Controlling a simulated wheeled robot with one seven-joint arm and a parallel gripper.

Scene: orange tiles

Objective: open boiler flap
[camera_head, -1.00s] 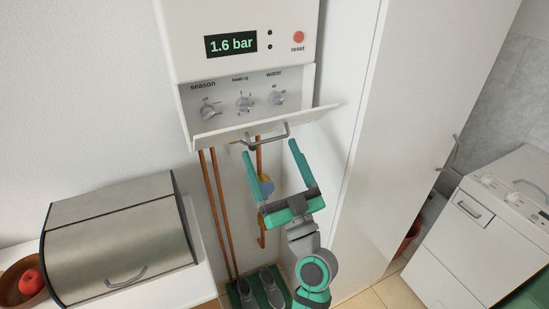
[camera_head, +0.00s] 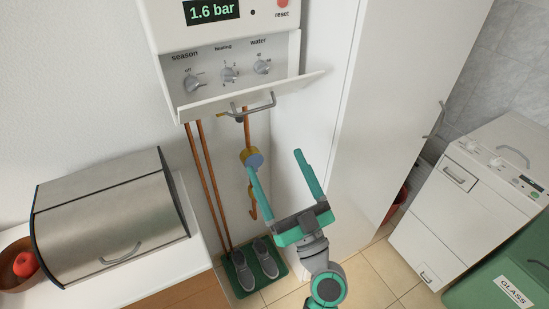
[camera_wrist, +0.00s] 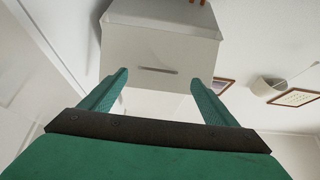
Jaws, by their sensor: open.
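The white boiler (camera_head: 215,45) hangs on the wall at the upper middle of the head view. Its flap (camera_head: 250,95) is folded down and tilted outward, with the panel and its knobs (camera_head: 229,74) in plain sight. A grey bar handle (camera_head: 254,106) is on the flap's front. My gripper (camera_head: 273,161) is open and empty, below and right of the handle, apart from the flap. In the wrist view the open fingers (camera_wrist: 158,82) frame a white box shape with a dark slot, probably the boiler from below.
Copper pipes (camera_head: 207,185) and a valve (camera_head: 252,158) run below the boiler, left of my gripper. A tall white cabinet (camera_head: 365,110) stands close on the right. A metal bread box (camera_head: 110,215) is on the left counter. Shoes (camera_head: 254,265) stand on a green mat below.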

